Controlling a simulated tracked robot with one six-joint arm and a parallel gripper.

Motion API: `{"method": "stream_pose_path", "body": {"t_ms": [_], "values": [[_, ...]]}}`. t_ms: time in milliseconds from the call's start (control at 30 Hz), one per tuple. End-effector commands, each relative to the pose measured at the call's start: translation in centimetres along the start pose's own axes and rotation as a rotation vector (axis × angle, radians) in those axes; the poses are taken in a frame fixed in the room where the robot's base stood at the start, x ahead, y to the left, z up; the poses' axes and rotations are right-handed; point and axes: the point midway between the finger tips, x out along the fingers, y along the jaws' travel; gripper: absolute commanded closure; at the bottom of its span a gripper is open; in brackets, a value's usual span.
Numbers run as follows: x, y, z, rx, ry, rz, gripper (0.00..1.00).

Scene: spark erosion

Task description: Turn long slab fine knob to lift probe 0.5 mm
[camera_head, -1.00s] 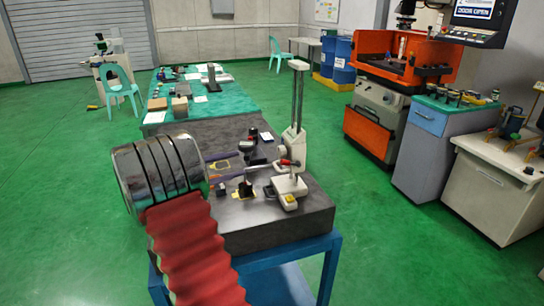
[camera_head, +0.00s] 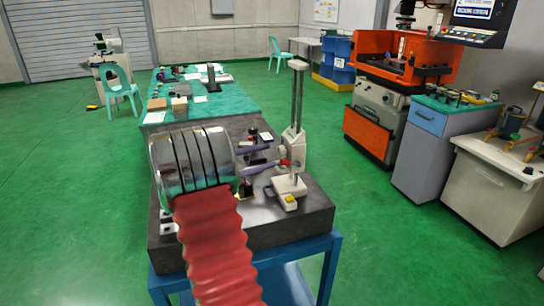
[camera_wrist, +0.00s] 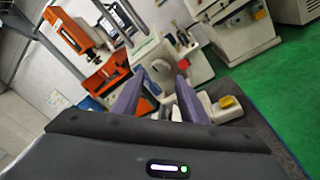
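A white measuring stand with a tall column (camera_head: 298,105) and a pale base (camera_head: 289,186) stands on the dark slab (camera_head: 318,212). Pale round parts and a small red part (camera_head: 285,162) sit low on its column. I cannot tell which part is the fine knob. My gripper (camera_head: 268,157) is left of these parts, its two purple fingers spread and pointing at them. In the wrist view my gripper (camera_wrist: 155,84) is open, with pale parts of the stand (camera_wrist: 161,68) ahead and between the fingers. I see no contact. The probe tip and any scale are too small to read.
A green-covered table (camera_head: 225,101) is beyond. An orange machine (camera_head: 378,140) and a grey cabinet (camera_head: 422,150) stand right, past open floor.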

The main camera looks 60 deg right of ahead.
Motion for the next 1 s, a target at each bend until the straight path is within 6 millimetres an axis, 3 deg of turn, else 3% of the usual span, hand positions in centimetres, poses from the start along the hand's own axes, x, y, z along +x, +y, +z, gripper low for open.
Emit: {"method": "stream_pose_path", "body": {"t_ms": [233, 600, 1000], "values": [[2.9, 0.0, 0.0, 0.0, 0.0, 0.0, 0.61], [3.4, 0.0, -0.1, 0.0, 0.001, 0.001, 0.61], [3.3, 0.0, -0.1, -0.001, 0.001, 0.001, 0.88]]}}
